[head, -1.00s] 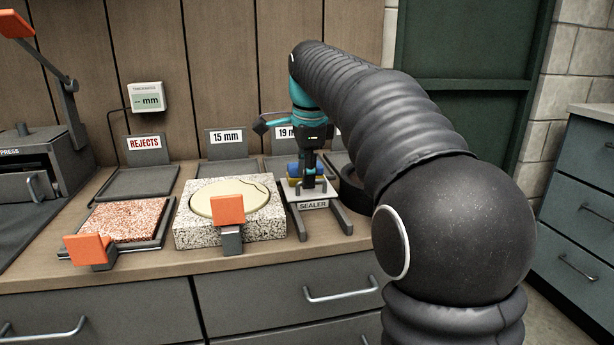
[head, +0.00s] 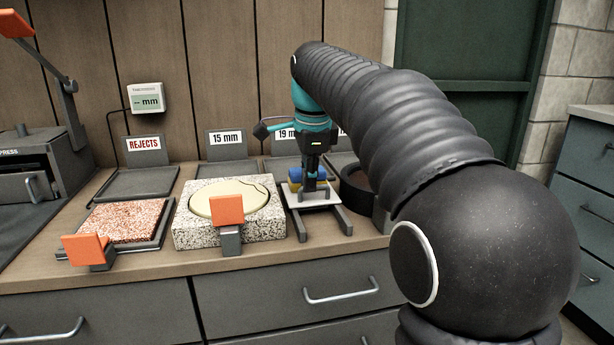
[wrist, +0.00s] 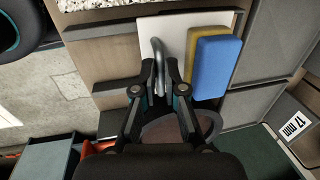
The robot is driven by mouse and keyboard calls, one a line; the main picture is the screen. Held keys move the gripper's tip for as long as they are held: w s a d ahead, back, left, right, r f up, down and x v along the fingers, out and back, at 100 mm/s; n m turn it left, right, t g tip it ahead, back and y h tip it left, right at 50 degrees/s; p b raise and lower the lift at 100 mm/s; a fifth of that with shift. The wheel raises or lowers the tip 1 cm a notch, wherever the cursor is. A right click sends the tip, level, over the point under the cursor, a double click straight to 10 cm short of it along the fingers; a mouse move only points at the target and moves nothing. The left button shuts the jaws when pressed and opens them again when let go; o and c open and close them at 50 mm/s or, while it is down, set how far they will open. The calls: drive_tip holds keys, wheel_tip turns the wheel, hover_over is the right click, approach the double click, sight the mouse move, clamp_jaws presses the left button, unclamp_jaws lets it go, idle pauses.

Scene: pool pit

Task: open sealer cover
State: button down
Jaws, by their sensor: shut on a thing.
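The sealer cover appears to be the white plate (head: 316,198) on the dark two-legged stand. It also shows as a pale panel in the wrist view (wrist: 204,19). A curved silver handle (wrist: 159,55) stands on it. My gripper (wrist: 160,90) is shut on this handle, fingers closed around its lower end. In the head view my gripper (head: 311,181) points down at the plate, and its fingertips partly hide the handle. The SEALER label is not visible now.
A blue and yellow sponge (wrist: 214,62) lies beside the handle. A dark round container (head: 354,188) stands right of the plate. A speckled block with a pale disc (head: 201,206) and orange-tabbed clamp (head: 228,212) is close on the left. The thickness display (head: 147,97) hangs behind.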

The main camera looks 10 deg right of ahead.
drive_tip(key=s+b, duration=0.1)
drive_tip(key=s, duration=0.6)
drive_tip(key=shift+s, duration=0.4)
drive_tip(key=c, duration=1.2)
unclamp_jaws()
drive_tip(key=shift+c, duration=0.2)
wheel_tip(320, 180, up, 12)
drive_tip(key=s, duration=0.2)
drive_tip(key=shift+s, duration=0.15)
drive_tip(key=shift+s+f, duration=0.1)
drive_tip(key=shift+f, duration=0.1)
